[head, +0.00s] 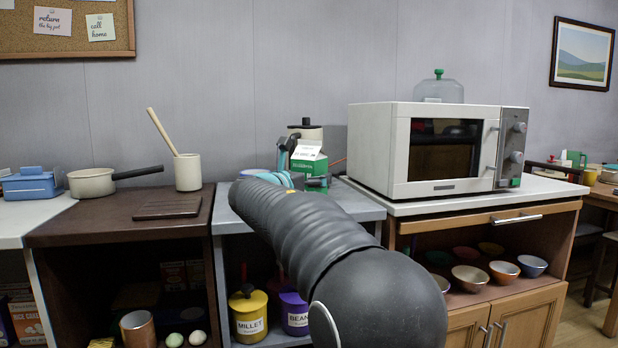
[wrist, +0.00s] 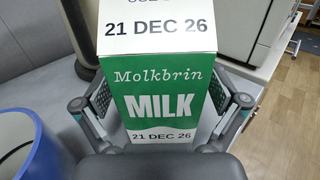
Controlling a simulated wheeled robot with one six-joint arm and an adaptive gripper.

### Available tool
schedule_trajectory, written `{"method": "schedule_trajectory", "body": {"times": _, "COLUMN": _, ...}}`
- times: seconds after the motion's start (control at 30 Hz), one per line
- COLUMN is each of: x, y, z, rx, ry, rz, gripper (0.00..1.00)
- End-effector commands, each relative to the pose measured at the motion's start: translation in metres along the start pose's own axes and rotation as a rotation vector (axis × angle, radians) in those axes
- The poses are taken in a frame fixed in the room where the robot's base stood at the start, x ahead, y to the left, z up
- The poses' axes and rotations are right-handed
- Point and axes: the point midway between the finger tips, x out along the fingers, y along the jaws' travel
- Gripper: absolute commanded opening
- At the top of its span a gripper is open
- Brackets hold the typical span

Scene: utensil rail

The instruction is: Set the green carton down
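The green and white milk carton (head: 309,160) stands upright over the grey counter section, left of the microwave. In the wrist view the carton (wrist: 160,95) fills the middle, its printed front facing me. My gripper (wrist: 160,98) has one finger against each side of the carton and is shut on it. In the head view my gripper (head: 305,178) is partly hidden behind my own arm. The carton's base is hidden, so I cannot tell whether it touches the counter.
A dark-lidded canister (head: 306,130) stands close behind the carton. A blue-rimmed round vessel (wrist: 25,140) is at the left in the wrist view. The microwave (head: 425,150) stands to the right. A pan (head: 92,182) and a utensil crock (head: 188,172) are further left.

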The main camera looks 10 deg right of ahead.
Motion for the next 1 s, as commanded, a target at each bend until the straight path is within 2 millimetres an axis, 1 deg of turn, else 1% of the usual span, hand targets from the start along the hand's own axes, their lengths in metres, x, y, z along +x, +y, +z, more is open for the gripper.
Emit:
{"method": "schedule_trajectory", "body": {"times": 0.2, "x": 0.0, "y": 0.0, "z": 0.0, "rx": 0.0, "ry": 0.0, "rz": 0.0, "gripper": 0.97}}
{"method": "schedule_trajectory", "body": {"times": 0.3, "x": 0.0, "y": 0.0, "z": 0.003, "rx": 0.0, "ry": 0.0, "rz": 0.0, "gripper": 0.97}}
{"method": "schedule_trajectory", "body": {"times": 0.37, "x": -0.004, "y": 0.001, "z": 0.003, "rx": -0.001, "ry": 0.0, "rz": 0.001, "gripper": 0.97}}
{"method": "schedule_trajectory", "body": {"times": 0.47, "x": -0.017, "y": 0.001, "z": 0.003, "rx": 0.0, "ry": 0.0, "rz": 0.003, "gripper": 0.97}}
{"method": "schedule_trajectory", "body": {"times": 0.8, "x": -0.084, "y": 0.001, "z": 0.003, "rx": 0.0, "ry": 0.0, "rz": 0.004, "gripper": 0.97}}
{"method": "schedule_trajectory", "body": {"times": 0.9, "x": -0.099, "y": 0.001, "z": 0.003, "rx": -0.001, "ry": 0.0, "rz": 0.002, "gripper": 0.97}}
{"method": "schedule_trajectory", "body": {"times": 1.0, "x": -0.11, "y": 0.001, "z": 0.003, "rx": 0.0, "ry": 0.0, "rz": 0.001, "gripper": 0.97}}
